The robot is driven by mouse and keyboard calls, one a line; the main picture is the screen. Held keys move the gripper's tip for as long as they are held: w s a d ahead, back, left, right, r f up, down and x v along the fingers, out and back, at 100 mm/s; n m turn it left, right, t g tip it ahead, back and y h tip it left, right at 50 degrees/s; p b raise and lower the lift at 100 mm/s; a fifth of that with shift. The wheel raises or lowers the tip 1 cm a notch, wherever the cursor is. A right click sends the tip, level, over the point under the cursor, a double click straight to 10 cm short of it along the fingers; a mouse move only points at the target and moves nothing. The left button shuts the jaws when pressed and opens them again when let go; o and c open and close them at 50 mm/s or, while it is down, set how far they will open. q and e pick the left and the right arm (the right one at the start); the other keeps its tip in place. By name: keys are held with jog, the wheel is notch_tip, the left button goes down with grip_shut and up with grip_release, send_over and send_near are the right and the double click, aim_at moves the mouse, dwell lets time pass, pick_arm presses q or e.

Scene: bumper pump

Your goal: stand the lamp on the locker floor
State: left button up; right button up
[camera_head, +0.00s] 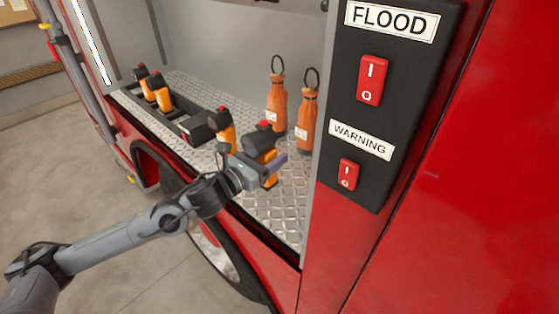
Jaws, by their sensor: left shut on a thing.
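My left gripper (266,169) reaches in over the front edge of the locker and is shut on an orange-and-black lamp (259,139) with a red top. The lamp looks roughly upright, with its black head above the fingers and its orange body partly hidden by them. It is over the diamond-plate locker floor (285,205), near the front edge. I cannot tell whether its base touches the floor. My right gripper is not in view.
Another lamp (225,130) stands just left, by a black charger rack (178,124). Two more lamps (160,92) (142,76) stand farther left. Two orange bottles with loops (277,103) (307,122) stand behind. A switch panel (385,100) is at right. Floor plate at front right is clear.

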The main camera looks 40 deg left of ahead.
pick_arm(q)
jog(key=w+f+p, duration=0.1)
jog(key=w+f, duration=0.1)
jog(key=w+a+f+p, duration=0.1)
jog(key=w+f, duration=0.1)
jog(key=f, duration=0.1)
jog(key=w+f+p, duration=0.1)
jog(key=w+f, duration=0.1)
jog(key=shift+w+a+f, duration=0.2)
jog(key=shift+a+f, duration=0.15)
jog(key=shift+f, duration=0.1)
jog(key=o, duration=1.5)
jog(key=shift+f, duration=0.1)
